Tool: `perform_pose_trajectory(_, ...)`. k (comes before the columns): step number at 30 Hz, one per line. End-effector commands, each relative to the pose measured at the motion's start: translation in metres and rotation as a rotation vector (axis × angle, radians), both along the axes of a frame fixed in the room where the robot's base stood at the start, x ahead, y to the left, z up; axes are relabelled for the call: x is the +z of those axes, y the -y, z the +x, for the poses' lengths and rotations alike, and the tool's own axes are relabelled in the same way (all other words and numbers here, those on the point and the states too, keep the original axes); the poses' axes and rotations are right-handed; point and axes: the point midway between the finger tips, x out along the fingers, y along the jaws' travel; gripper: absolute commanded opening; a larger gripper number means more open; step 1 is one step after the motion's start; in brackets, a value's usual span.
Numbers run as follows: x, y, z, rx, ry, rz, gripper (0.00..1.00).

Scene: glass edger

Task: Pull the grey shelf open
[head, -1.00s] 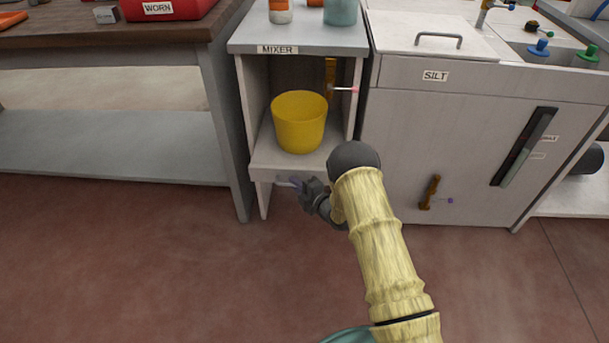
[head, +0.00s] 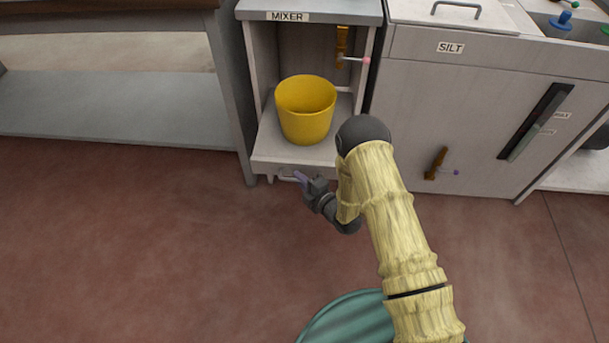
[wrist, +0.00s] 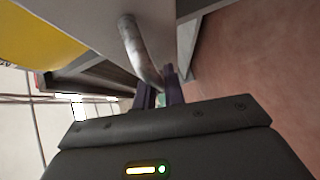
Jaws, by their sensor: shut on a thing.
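The grey shelf (head: 268,146) is in the open bay of the cabinet labelled MIXER and stands partly out of it towards me. A yellow bucket (head: 306,112) stands upright on it. Below the shelf's front edge is a metal bar handle (head: 285,179), which shows large and curved in the wrist view (wrist: 139,52). My gripper (head: 301,179) is shut on this handle, its purple fingers (wrist: 161,94) at the near end of the bar. My arm hides the shelf's right front corner.
The MIXER cabinet (head: 310,16) stands between a workbench (head: 110,100) on the left and the SILT cabinet (head: 420,95) on the right. A brown valve with a pink-tipped lever (head: 343,45) is behind the bucket. The floor (head: 150,240) in front is clear.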

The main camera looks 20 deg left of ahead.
Motion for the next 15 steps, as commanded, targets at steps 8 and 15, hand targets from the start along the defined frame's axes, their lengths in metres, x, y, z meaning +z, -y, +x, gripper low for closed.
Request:
perform_pose_trajectory(8, -0.0015, 0.0016, 0.0004, -0.003, -0.003, -0.003, 0.2)
perform_pose_trajectory(15, -0.0007, 0.0014, 0.0005, -0.002, -0.001, -0.001, 0.2)
